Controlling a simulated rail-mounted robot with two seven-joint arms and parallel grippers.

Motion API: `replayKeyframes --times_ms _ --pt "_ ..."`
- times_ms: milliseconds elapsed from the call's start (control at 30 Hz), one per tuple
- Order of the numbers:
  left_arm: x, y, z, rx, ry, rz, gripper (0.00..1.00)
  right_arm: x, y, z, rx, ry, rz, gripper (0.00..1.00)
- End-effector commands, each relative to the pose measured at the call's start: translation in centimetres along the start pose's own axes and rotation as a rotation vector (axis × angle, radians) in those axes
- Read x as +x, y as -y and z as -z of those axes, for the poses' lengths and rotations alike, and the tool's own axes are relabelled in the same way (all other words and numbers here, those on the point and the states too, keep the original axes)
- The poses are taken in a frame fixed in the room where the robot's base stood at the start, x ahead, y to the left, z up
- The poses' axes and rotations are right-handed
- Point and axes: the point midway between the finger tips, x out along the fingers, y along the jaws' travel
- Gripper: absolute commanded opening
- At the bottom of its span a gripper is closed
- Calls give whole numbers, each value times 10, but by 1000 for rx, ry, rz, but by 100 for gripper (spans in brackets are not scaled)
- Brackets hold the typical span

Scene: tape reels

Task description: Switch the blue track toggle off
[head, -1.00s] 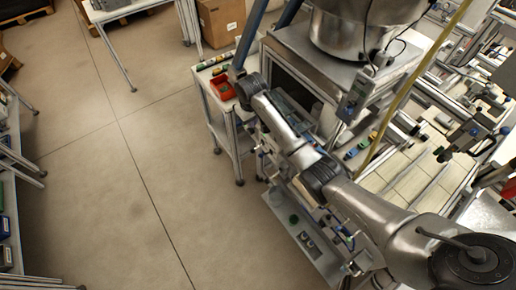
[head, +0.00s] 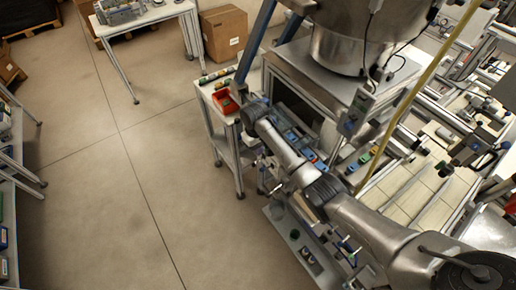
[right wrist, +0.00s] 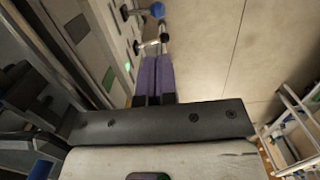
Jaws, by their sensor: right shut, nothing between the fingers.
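The blue track toggle shows in the right wrist view as a lever with a blue ball tip (right wrist: 157,10), sticking out to the right from a grey panel (right wrist: 95,35). In the head view my right arm covers much of the machine front, and the toggle cannot be made out clearly there. My left gripper is not in view.
A small green light (right wrist: 127,67) glows on the panel beside my fingers. The floor (head: 120,190) at left is clear.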

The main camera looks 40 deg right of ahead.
Motion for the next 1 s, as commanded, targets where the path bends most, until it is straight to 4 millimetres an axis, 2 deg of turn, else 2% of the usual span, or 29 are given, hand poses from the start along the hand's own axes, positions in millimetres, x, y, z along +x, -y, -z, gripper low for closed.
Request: replayKeyframes --times_ms 200,433,633,1000 --pt "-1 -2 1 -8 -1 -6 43 36 0 0 0 3 0 0" --pt "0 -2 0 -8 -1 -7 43 62 0 0 0 2 0 0" --pt "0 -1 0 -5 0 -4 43 71 0 0 0 0 -1 0" --pt "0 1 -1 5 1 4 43 72 0 0 0 0 -1 0"
